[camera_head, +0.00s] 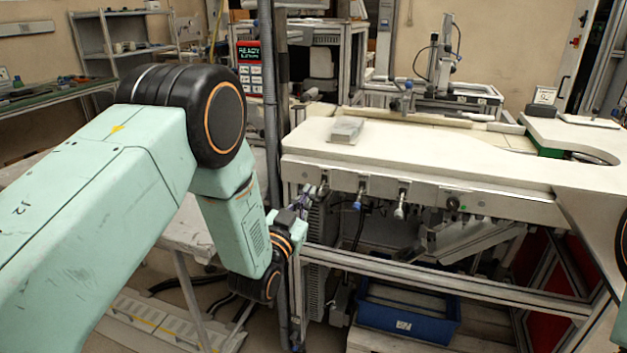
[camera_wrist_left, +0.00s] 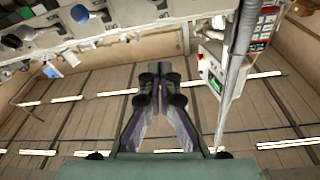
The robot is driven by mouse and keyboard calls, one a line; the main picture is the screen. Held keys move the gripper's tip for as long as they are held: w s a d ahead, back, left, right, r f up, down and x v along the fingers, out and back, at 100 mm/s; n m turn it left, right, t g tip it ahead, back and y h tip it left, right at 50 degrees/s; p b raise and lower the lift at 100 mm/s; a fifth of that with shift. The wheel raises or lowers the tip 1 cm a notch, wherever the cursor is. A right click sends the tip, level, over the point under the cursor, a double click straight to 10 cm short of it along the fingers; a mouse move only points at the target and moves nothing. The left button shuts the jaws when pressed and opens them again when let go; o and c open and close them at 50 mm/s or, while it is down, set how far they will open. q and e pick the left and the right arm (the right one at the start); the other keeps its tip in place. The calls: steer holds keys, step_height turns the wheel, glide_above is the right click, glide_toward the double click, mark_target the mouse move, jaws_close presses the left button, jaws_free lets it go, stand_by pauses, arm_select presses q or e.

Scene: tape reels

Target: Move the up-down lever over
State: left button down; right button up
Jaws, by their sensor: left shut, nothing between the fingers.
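My left gripper (camera_head: 314,192) reaches in from the left to the front left corner of the white table, beside its front rail. In the left wrist view its two dark fingers (camera_wrist_left: 153,72) meet at the tips, with nothing between them. Several small controls hang along the front rail: a blue-tipped one (camera_head: 358,201), a white-tipped one (camera_head: 400,208) and a dark round knob (camera_head: 452,203). I cannot tell which is the up-down lever. The wrist view shows a blue knob (camera_wrist_left: 80,13) at upper left, apart from the fingers. My right gripper is out of view.
The white table (camera_head: 420,165) carries a small grey box (camera_head: 346,129). A grey vertical pole (camera_head: 268,80) stands just left of the table. A red and black "READY" panel (camera_head: 250,66) is behind it. A blue crate (camera_head: 408,312) sits under the table.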

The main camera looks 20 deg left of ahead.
arm_select(q)
steer(key=s, duration=0.1)
steer(key=s+f, duration=0.2)
steer(key=s, duration=0.1)
steer(key=shift+a, duration=0.2)
steer(key=shift+r, duration=0.1)
steer(key=s+a+f+n+g+y, duration=0.1)
steer(key=s+f+n+g+y, duration=0.15)
steer(key=s+f+g, duration=1.45)
steer(key=s+f, duration=0.3)
steer(key=s, duration=0.9)
steer(key=s+f+n+g, duration=0.1)
steer(key=s+f, duration=0.4)
steer(key=s, duration=0.8)
steer(key=shift+s+a+f+g, duration=0.4)
steer(key=shift+g, duration=0.5)
